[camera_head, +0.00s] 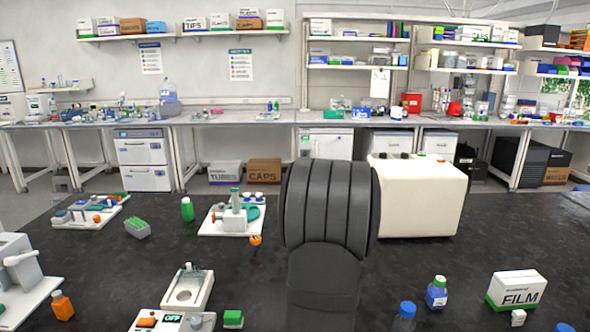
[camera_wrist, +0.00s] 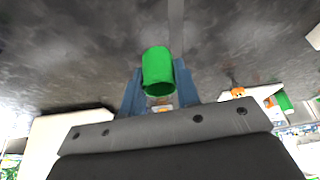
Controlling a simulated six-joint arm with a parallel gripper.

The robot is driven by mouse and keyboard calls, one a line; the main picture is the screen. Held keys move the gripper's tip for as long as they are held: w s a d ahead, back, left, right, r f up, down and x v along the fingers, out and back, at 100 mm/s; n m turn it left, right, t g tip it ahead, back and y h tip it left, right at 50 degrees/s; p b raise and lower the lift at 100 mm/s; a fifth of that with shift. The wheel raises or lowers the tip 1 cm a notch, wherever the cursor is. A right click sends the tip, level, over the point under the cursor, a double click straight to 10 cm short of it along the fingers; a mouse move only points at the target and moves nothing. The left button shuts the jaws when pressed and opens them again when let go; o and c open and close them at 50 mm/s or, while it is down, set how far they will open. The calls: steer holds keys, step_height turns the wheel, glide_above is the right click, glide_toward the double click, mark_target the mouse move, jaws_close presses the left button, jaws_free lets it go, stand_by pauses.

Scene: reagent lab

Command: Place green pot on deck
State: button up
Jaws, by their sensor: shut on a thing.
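A green pot (camera_wrist: 158,68), a short plain cylinder, sits between the two blue-grey fingers of my gripper (camera_wrist: 157,82) in the wrist view. The fingers are shut on its sides. The dark bench top shows behind it, and I cannot tell its height above the bench. In the head view my dark arm hides the gripper and the pot. I cannot tell for sure which thing is the deck. A white plate with a small instrument (camera_head: 208,229) and a white base with a round recess (camera_head: 203,280) stand on the bench left of my arm.
A cream box (camera_head: 420,203) stands right of my arm. Bare bench (camera_head: 510,230) lies between.

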steer(key=s+a+n, duration=0.2)
steer(key=a, duration=0.7)
steer(key=w+d+m+h, duration=0.15)
steer(key=d+m, duration=0.45)
steer(key=d, duration=2.5)
steer(key=s+d+m, duration=0.2)
steer(key=s+d, duration=0.3)
steer(key=d, duration=0.4)
steer(key=s+d+m+g+h, duration=0.1)
steer(key=s+d, duration=0.4)
steer(key=d, duration=0.5)
steer(key=s+d+m+h, duration=0.1)
steer(key=s+d+m, duration=0.2)
steer(key=s+d, duration=0.3)
steer(key=d, duration=0.3)
steer(key=shift+d+f, duration=0.25)
steer(key=shift+d, duration=0.1)
